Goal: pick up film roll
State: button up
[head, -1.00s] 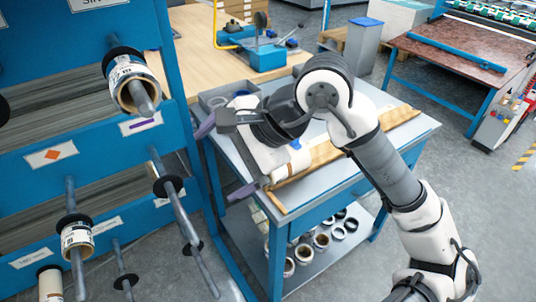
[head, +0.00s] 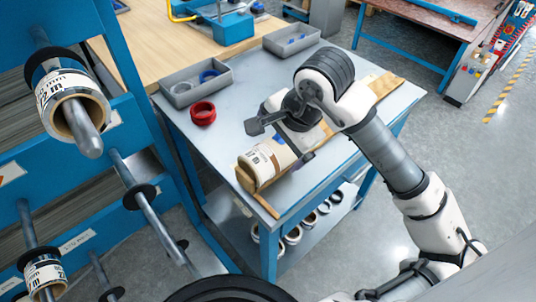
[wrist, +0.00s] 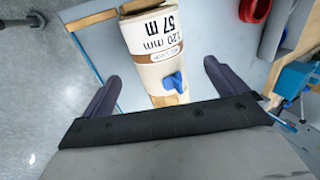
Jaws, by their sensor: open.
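A film roll (head: 262,165) lies on its side in a wooden cradle (head: 378,88) on the grey cart top. In the wrist view the film roll (wrist: 152,40) shows a white label reading 120 mm, 57 m, and a blue tab (wrist: 173,82). My gripper (head: 281,143) hangs above the roll, and its arm and hand hide part of the roll and cradle. In the wrist view my gripper (wrist: 160,82) is open, with one finger on each side of the roll's lower part and clear gaps beside it. I see no contact.
A red ring (head: 202,113) and two grey trays (head: 178,97) (head: 291,39) sit on the cart. A blue rack (head: 112,60) at left has rods sticking out, some holding rolls. Several rolls lie on the cart's lower shelf (head: 222,213). Open floor is at right.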

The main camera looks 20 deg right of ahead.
aim_at(274, 150)
jog(key=shift+p+x, duration=0.9)
jog(key=shift+x, duration=2.2)
jog(key=shift+s, duration=0.15)
jog(key=c, duration=1.2)
jog(key=shift+c, duration=0.2)
notch_tip(274, 150, up, 20)
jog(key=b, duration=0.2)
